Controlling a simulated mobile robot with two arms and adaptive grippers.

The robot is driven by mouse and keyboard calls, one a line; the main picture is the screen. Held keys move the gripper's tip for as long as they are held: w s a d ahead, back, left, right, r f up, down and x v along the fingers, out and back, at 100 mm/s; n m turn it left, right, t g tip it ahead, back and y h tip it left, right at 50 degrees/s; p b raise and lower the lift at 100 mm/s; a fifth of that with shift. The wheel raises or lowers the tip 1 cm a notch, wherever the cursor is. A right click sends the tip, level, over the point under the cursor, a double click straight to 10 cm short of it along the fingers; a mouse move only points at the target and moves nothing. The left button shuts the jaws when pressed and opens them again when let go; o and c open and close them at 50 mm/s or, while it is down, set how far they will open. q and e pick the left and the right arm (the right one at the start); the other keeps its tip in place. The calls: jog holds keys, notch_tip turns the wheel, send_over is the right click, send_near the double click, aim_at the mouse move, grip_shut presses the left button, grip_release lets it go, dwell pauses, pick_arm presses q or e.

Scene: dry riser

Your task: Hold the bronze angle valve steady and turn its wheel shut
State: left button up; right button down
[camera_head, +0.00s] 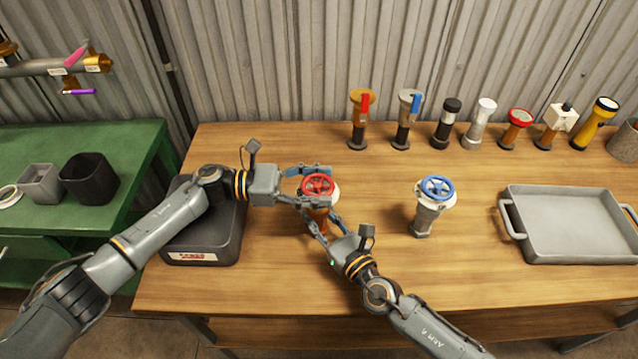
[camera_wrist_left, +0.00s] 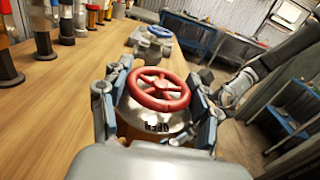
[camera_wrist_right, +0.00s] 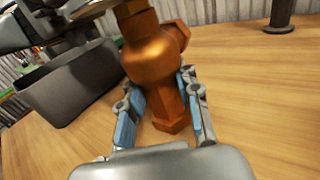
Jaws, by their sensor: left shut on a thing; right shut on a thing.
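The bronze angle valve (camera_head: 317,214) stands upright on the wooden table, with a red wheel (camera_head: 318,185) on top. My left gripper (camera_head: 318,186) comes in from the left at wheel height. In the left wrist view its fingers lie on both sides of the red wheel (camera_wrist_left: 158,90), above a pale plate with lettering. My right gripper (camera_head: 318,222) comes in from the front right, lower down. In the right wrist view its fingers are around the lower part of the bronze body (camera_wrist_right: 165,80). The wheel is out of that view.
A grey valve with a blue wheel (camera_head: 436,190) stands to the right, and a grey tray (camera_head: 570,258) further right. A dark grey bin (camera_head: 212,240) lies under my left arm. Several fittings and torches line the back. The table between the two valves is clear.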

aim_at(318, 185)
pick_arm(q)
jog(key=shift+w+d+f+m+g+y, duration=0.1)
jog(key=shift+m+g+y, duration=0.4)
jog(key=shift+m+g, duration=1.15)
jog(key=shift+m+g+y, duration=0.5)
jog(key=shift+m+g, duration=0.45)
jog(key=shift+g, duration=1.6)
jog(key=shift+m+g+y, duration=0.4)
jog(key=shift+m, duration=0.1)
jog(key=o, duration=1.2)
jog(key=shift+c, duration=0.2)
jog(key=shift+s+r, duration=0.2)
notch_tip(318, 185, up, 10)
jog(key=shift+f, duration=0.1)
